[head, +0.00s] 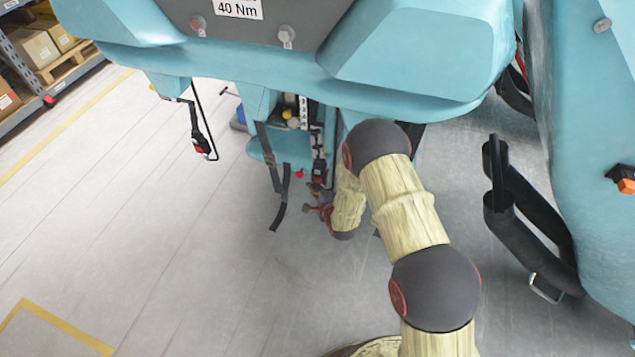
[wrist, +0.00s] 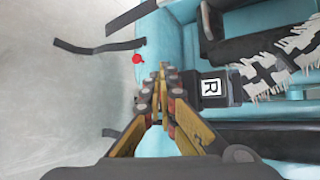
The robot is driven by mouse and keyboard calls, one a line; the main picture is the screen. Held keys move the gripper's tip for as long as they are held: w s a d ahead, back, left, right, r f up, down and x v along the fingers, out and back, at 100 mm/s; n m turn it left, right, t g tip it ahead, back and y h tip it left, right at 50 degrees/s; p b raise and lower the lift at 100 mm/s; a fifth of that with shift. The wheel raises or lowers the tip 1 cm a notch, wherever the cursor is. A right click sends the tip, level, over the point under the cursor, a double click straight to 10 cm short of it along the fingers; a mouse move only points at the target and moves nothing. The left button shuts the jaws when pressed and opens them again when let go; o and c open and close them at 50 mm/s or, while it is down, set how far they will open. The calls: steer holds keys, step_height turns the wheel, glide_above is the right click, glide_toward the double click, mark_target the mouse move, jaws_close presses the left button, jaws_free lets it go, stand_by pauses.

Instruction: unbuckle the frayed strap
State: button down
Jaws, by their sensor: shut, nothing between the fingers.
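The frayed strap (wrist: 280,68), black with white torn threads, runs in from the right in the wrist view. It ends at a black buckle (wrist: 220,89) marked with a white "R" label. A small red round piece (wrist: 137,59) shows left of the buckle, beyond my fingertips. The frayed strap also shows in the head view (head: 317,143), hanging below the teal seat. My gripper (wrist: 161,74) is shut and empty, its tips just left of the buckle's end. I cannot tell whether they touch. In the head view my gripper (head: 318,194) is small and partly hidden by my arm.
Loose dark straps (head: 278,190) hang left of the frayed one. Another belt with a red-marked buckle (head: 200,143) hangs further left. Teal seat bodies overhang above and at right (head: 590,150), with a black restraint bar (head: 530,225). The floor at left is clear.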

steer(key=shift+w+d, duration=0.2)
steer(key=shift+w, duration=0.25)
stand_by(1.0)
steer(key=shift+s+a, duration=0.1)
steer(key=shift+s, duration=0.05)
steer(key=shift+s+a, duration=0.25)
steer(key=shift+s, duration=0.45)
steer(key=s, duration=0.1)
steer(key=s+a, duration=0.1)
steer(key=s, duration=0.2)
steer(key=shift+s+a+p, duration=0.3)
steer(key=shift+s+a, duration=0.05)
stand_by(0.8)
